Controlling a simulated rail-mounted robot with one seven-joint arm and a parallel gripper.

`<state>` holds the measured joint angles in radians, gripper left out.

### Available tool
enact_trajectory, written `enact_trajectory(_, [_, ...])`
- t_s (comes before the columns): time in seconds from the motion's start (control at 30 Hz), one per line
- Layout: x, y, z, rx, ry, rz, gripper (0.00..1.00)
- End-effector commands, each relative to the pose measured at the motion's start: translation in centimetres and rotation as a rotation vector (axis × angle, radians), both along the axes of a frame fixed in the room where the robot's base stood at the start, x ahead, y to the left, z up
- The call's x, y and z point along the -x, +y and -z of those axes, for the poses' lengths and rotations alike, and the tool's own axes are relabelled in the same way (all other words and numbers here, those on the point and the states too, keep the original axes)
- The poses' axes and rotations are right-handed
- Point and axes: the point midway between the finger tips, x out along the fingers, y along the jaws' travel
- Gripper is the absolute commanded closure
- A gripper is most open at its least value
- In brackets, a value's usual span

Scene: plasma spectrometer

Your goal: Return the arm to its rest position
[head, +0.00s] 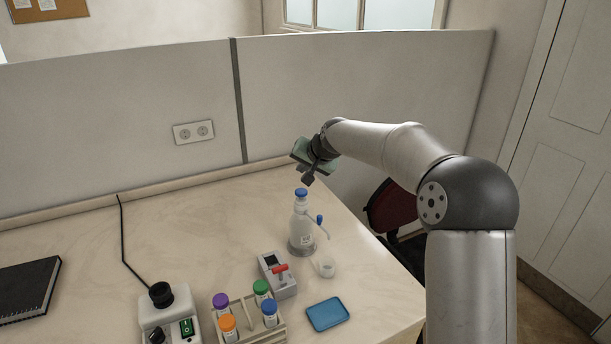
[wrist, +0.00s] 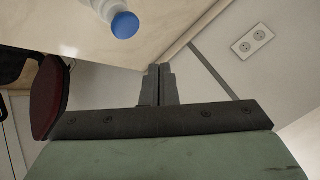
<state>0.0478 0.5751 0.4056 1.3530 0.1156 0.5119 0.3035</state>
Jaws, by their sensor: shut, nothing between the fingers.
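My gripper (head: 308,179) is in the air above the back right of the table, just over the blue-capped dispenser bottle (head: 301,226) in the head view. In the wrist view its two dark fingers (wrist: 158,84) are together with nothing between them. The bottle's blue cap (wrist: 125,25) shows at the top of the wrist view, apart from the fingers. My arm reaches in from the right of the head view, bent at the elbow.
A small beaker (head: 327,267) stands by the bottle. A grey device with a red lever (head: 278,275), a blue tray (head: 328,314), a tube rack (head: 262,336) and a white switch-fitted device (head: 168,318) stand in front. Partition panels (head: 130,120) close the back. A red chair (head: 392,207) is at right.

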Motion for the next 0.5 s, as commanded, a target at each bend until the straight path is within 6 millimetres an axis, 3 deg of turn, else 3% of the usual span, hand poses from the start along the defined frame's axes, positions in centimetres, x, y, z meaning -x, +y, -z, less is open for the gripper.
enact_trajectory(0.07, [2.0, -0.8, -0.2, 0.047, 0.013, -0.014, 1.0])
enact_trajectory(0.17, [6.6, -3.0, 0.0, 0.151, 0.054, -0.041, 1.0])
enact_trajectory(0.5, [29.3, -15.1, 3.6, 0.456, 0.307, -0.085, 1.0])
